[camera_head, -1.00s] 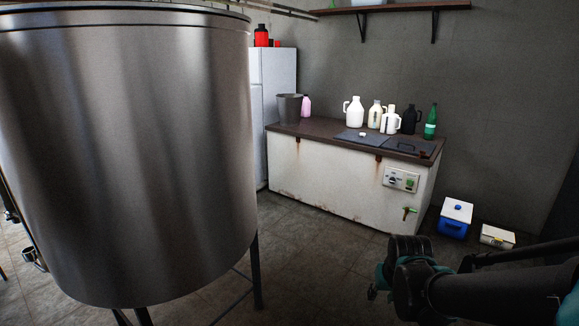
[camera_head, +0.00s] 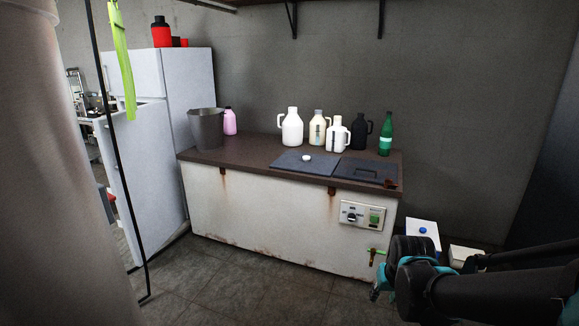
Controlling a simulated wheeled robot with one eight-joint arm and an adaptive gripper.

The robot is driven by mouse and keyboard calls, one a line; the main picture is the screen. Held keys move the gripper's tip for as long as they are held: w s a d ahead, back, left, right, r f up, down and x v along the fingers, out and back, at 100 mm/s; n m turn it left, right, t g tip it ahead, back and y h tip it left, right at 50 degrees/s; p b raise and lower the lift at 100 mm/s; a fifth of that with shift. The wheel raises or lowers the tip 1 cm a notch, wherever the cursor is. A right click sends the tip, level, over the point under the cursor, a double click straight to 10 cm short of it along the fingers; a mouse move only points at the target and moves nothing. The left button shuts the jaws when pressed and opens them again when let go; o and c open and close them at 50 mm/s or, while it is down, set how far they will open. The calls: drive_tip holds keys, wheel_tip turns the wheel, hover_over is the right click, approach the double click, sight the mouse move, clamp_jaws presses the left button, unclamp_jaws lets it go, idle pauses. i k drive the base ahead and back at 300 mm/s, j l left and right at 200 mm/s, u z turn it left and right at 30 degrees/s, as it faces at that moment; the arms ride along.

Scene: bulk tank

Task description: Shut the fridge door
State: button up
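The white fridge (camera_head: 190,120) stands at the left, against the end of the long counter unit. Its upper door (camera_head: 135,74) looks closed. Its lower door (camera_head: 130,165) appears swung open towards the left, with its top edge showing. A thin black pole and a large pale shape in front hide part of this door. My gripper (camera_head: 378,286) is at the lower right, in front of the counter unit and far from the fridge. It is dark and small here, and its fingers cannot be made out. I see nothing held in it.
A long white unit (camera_head: 270,220) with a brown top carries a bucket (camera_head: 206,128) and several bottles. A large pale rounded surface (camera_head: 45,180) fills the left edge, beside the black pole (camera_head: 112,135). Coolers (camera_head: 423,234) stand at the right. Floor (camera_head: 240,285) before the unit is clear.

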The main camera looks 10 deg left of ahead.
sight(145, 144)
drive_tip(key=i+l+u, duration=0.15)
drive_tip(key=i, duration=0.5)
drive_tip(key=i+l+u, duration=0.15)
drive_tip(key=i, duration=0.5)
drive_tip(key=i+j+u, duration=0.1)
drive_tip(key=i+u, duration=0.7)
drive_tip(key=i+l+u, duration=0.15)
drive_tip(key=i+u, duration=0.25)
drive_tip(key=i+l+u, duration=0.4)
drive_tip(key=i+l, duration=0.15)
drive_tip(key=i, duration=0.4)
drive_tip(key=j+u, duration=0.05)
